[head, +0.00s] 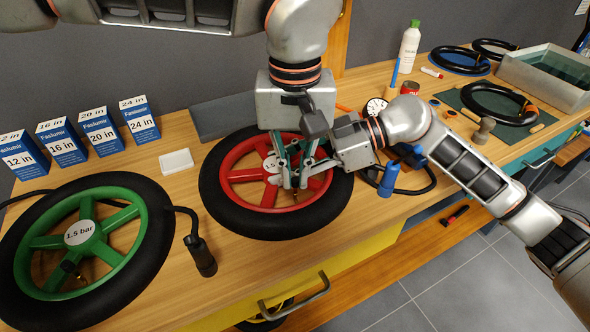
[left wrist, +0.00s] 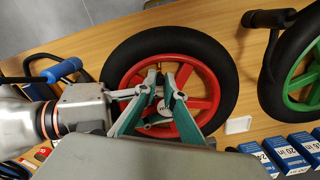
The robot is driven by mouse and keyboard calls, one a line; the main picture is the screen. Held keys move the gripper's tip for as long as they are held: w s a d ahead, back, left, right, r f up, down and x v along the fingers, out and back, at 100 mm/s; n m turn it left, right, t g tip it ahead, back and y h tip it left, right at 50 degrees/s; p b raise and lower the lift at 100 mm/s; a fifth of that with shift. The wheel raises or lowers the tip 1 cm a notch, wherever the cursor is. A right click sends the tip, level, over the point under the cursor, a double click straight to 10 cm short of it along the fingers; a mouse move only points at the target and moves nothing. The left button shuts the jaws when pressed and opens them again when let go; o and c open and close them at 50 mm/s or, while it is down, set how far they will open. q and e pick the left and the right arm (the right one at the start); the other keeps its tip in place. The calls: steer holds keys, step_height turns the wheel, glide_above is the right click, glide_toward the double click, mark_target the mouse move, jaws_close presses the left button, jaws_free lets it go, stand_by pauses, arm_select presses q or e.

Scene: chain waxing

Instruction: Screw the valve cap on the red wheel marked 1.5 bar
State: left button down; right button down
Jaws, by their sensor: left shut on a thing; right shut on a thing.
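The red wheel (head: 228,161) with a black tyre lies flat on the bench; it also shows in the left wrist view (left wrist: 209,83). Its white hub label, partly covered, reads "1.5". My left gripper (head: 292,182) reaches down over the spokes, fingers closed together near the rim by a small brass valve (left wrist: 158,67). My right gripper (head: 312,166) comes in from the right, its fingers crossing close to the left ones. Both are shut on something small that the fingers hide. I cannot make out the valve cap.
A green wheel (head: 79,233), labelled 1.5 bar, lies at the left beside a black hose end (head: 200,255). Blue boxes (head: 90,132) and a white block (head: 176,161) stand behind. A blue-handled tool (head: 388,180) and a gauge (head: 375,107) lie to the right.

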arm_select(q)
steer(key=c, duration=2.1)
jaws_free()
steer(key=shift+a+f, duration=0.1)
steer(key=shift+c, duration=0.2)
arm_select(e)
steer(key=shift+d+f, duration=0.1)
steer(key=shift+f, duration=0.25)
arm_select(q)
steer(key=shift+r, duration=2.3)
